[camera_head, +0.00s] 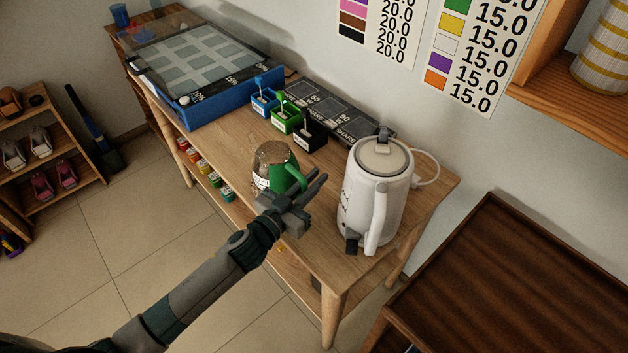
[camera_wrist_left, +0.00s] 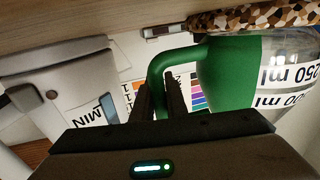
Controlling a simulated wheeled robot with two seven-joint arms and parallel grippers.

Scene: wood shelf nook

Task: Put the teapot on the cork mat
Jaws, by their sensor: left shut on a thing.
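The teapot (camera_head: 286,176), clear glass with a green handle and band, stands upright over the table. My left gripper (camera_head: 305,193) is shut on its green handle. In the left wrist view, which is upside down, the handle (camera_wrist_left: 174,58) runs between the fingers and the glass carries "250 ml" marks. The cork mat (camera_wrist_left: 255,18), speckled brown and white, lies right at the teapot's base. I cannot tell whether they touch. In the head view the mat is largely hidden by the teapot. My right gripper is not in view.
A white kettle (camera_head: 362,190) stands close to the right of my left gripper. Small blue, green and black boxes (camera_head: 288,119) stand behind the teapot. A blue-framed case (camera_head: 205,118) fills the table's left. Some bare tabletop (camera_head: 225,150) lies left of the teapot.

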